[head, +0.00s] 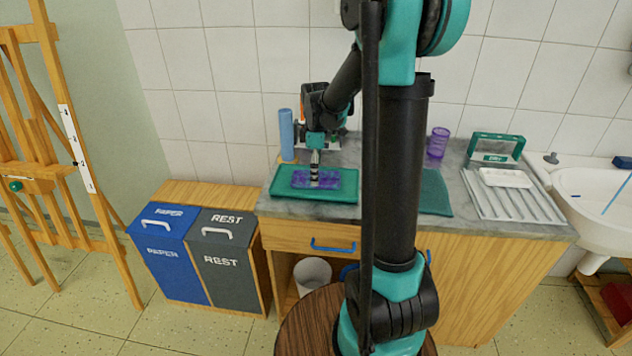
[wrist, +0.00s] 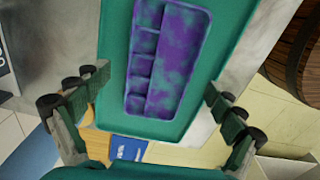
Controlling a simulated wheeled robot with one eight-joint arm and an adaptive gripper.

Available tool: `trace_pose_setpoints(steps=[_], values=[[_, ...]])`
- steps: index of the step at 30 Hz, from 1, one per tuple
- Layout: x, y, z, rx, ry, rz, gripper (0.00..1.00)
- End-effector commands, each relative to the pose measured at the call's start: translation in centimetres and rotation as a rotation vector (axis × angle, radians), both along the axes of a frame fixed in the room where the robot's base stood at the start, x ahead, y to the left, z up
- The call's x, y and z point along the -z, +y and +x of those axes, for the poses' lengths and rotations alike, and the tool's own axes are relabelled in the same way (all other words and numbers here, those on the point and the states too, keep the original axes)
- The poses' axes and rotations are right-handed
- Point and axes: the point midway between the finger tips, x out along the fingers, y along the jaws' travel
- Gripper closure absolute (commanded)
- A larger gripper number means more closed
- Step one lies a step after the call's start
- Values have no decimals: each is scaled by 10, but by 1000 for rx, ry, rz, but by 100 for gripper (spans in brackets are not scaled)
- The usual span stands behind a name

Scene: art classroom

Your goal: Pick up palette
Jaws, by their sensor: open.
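The palette is a purple and teal mottled rectangle with small compartments along one side. In the wrist view the palette (wrist: 182,62) lies in a green tray (wrist: 112,50), between my open fingers. My gripper (wrist: 158,95) is spread wide, with one finger on each side of the palette and nothing held. In the head view the palette (head: 300,179) shows in the green tray (head: 346,190) on the counter's left part. My gripper (head: 315,172) points down over it and hides part of it. I cannot tell the exact height of the fingertips above the palette.
A blue cylinder (head: 286,134) stands behind the tray. A purple cup (head: 437,143), a teal mat (head: 434,192) and a drainboard with a white tray (head: 506,178) are to the right, then a sink (head: 595,205). Paper (head: 163,253) and rest (head: 224,258) bins stand at left.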

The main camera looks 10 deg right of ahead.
Motion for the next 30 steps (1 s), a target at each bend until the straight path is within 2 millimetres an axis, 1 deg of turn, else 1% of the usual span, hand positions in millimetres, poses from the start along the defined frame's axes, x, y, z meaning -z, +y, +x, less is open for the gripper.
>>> trace_pose_setpoints(steps=[1,4,11,14,24,25,30], values=[[6,0,0,0,0,0,5],[12,0,0,0,0,0,5],[14,0,0,0,0,0,5],[14,0,0,0,0,0,15],[14,0,0,0,0,0,57],[14,0,0,0,0,0,59],[14,0,0,0,0,0,59]])
